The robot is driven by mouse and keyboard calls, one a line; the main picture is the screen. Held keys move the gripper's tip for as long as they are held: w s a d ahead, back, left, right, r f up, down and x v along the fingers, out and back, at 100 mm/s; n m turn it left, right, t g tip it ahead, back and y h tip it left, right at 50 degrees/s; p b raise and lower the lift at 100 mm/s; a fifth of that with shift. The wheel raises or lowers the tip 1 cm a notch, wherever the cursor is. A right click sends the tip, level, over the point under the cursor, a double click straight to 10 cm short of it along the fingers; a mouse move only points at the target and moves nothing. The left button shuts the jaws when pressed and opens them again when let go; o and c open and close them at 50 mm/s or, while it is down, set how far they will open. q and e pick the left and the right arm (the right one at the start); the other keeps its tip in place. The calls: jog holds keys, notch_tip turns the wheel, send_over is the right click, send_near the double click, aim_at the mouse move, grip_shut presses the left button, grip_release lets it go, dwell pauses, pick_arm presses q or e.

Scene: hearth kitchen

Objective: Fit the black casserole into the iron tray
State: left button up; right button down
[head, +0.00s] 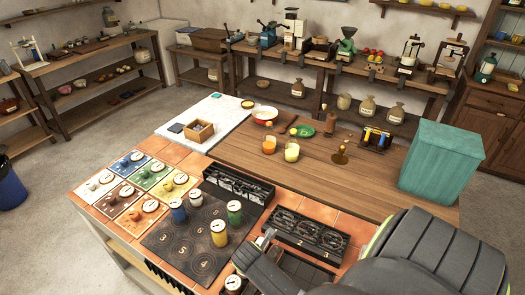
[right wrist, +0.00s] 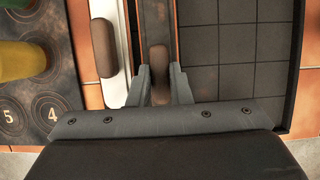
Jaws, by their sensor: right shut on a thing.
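My right gripper (right wrist: 160,85) points down and is shut on a brown rounded handle (right wrist: 160,60) in the right wrist view. What the handle belongs to is mostly hidden. In the head view this gripper (head: 262,243) is low at the counter's front, between the numbered dark mat and a black rack. A dark gridded tray (right wrist: 245,60) with a raised edge lies just right of the gripper; it may be the iron tray. Its part in the head view (head: 305,268) is mostly hidden by my arm. I cannot pick out the black casserole with certainty. My left gripper is not in view.
A second brown handle (right wrist: 103,48) on a pale strip is close left of the gripper. Several coloured canisters stand on the numbered mat (head: 172,240). Black racks (head: 240,184) and (head: 305,232) stand behind. A teal box (head: 440,160) stands at right.

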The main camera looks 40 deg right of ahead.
jog(key=c, duration=1.3)
grip_release()
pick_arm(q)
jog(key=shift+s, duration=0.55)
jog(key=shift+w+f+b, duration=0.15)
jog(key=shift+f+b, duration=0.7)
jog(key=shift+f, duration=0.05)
pick_arm(e)
jog(key=v, duration=1.2)
jog(key=shift+a, duration=0.1)
